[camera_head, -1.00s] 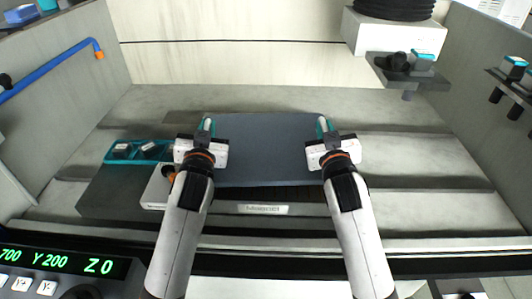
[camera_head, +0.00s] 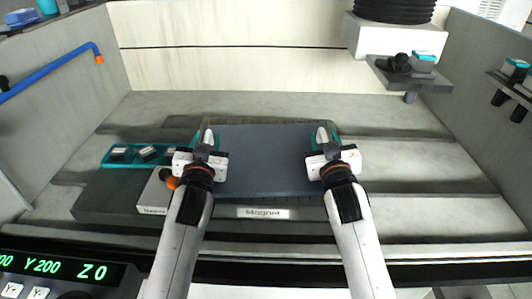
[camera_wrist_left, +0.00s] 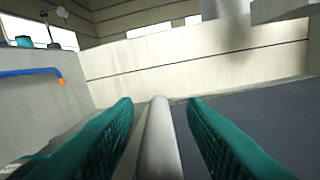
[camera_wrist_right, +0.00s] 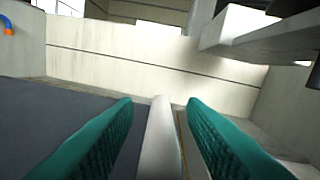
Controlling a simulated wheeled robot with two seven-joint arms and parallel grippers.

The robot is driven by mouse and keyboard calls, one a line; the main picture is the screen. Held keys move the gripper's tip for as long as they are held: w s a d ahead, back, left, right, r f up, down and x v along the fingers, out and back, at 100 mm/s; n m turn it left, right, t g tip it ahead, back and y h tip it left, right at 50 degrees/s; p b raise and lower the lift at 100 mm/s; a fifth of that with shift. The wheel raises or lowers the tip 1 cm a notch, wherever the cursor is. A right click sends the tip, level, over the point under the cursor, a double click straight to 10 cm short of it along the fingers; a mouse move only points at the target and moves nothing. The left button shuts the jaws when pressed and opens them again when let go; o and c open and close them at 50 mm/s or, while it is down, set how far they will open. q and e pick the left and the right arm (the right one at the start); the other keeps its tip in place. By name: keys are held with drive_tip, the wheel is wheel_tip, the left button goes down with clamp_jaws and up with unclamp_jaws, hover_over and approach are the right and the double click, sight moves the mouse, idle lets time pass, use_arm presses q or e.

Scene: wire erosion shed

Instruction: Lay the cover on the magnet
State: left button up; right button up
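The cover (camera_head: 265,165) is a flat dark blue-grey plate lying level over the magnet, with a pale rounded grip at each side. The magnet shows as a rim along the cover's far edge and a front face with a "Magnet" label (camera_head: 262,213); its top is hidden. My left gripper (camera_head: 207,140) is open around the left grip (camera_wrist_left: 159,140), with gaps between the teal fingers and the grip. My right gripper (camera_head: 323,140) is open around the right grip (camera_wrist_right: 160,140), also with gaps. I see no space between cover and magnet.
A teal tray (camera_head: 135,165) with small blocks sits left of the magnet, near a white box (camera_head: 153,195) with an orange-and-black knob. A blue pipe (camera_head: 50,70) runs along the left wall. A grey shelf (camera_head: 415,77) juts out at upper right. The bed right of the cover is clear.

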use_arm(q)
drive_tip(key=s, duration=1.1)
drive_tip(key=shift+d, duration=0.25)
use_arm(e)
drive_tip(key=shift+s, duration=0.1)
use_arm(q)
drive_tip(key=shift+s, duration=0.1)
use_arm(e)
drive_tip(key=s, duration=1.2)
drive_tip(key=shift+d, duration=0.25)
